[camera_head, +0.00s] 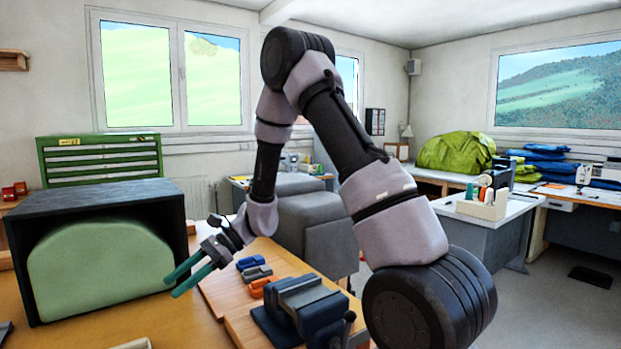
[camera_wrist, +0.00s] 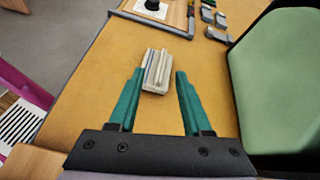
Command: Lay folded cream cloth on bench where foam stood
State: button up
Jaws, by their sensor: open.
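My gripper (camera_head: 171,288) is open, its two green fingers pointing left and down over the wooden bench (camera_head: 190,325). In the wrist view my gripper (camera_wrist: 159,74) shows its fingers apart, with a small folded cream bundle with grey streaks (camera_wrist: 155,70), which looks like the cloth, lying on the bench in line with the gap. I cannot tell how far below the fingertips it is. The green foam block (camera_head: 98,268) stands in an open dark box (camera_head: 100,200); it also shows in the wrist view (camera_wrist: 285,75).
A blue vise (camera_head: 305,305) and several small clamps (camera_head: 255,270) sit on the bench right of my gripper. A green drawer cabinet (camera_head: 100,158) stands behind the box. The bench in front of the foam is mostly clear.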

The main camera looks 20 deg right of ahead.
jog(key=s+d+r+n+t+h, duration=0.2)
jog(key=s+d+r+t+h, duration=0.1)
jog(key=d+r, duration=0.5)
jog(key=s+d+r+n+t+h, duration=0.3)
jog(key=s+d+r, duration=0.3)
jog(key=d+r, duration=0.3)
jog(key=s+d+r+n+t+h, duration=0.3)
jog(key=d+r, duration=0.5)
jog(key=d, duration=0.3)
jog(key=shift+s+r+t+h, duration=0.3)
jog(key=shift+s+t+h, duration=0.2)
jog(key=shift+s+t, duration=0.45)
jog(key=shift+s+a, duration=0.1)
jog(key=shift+s, duration=0.05)
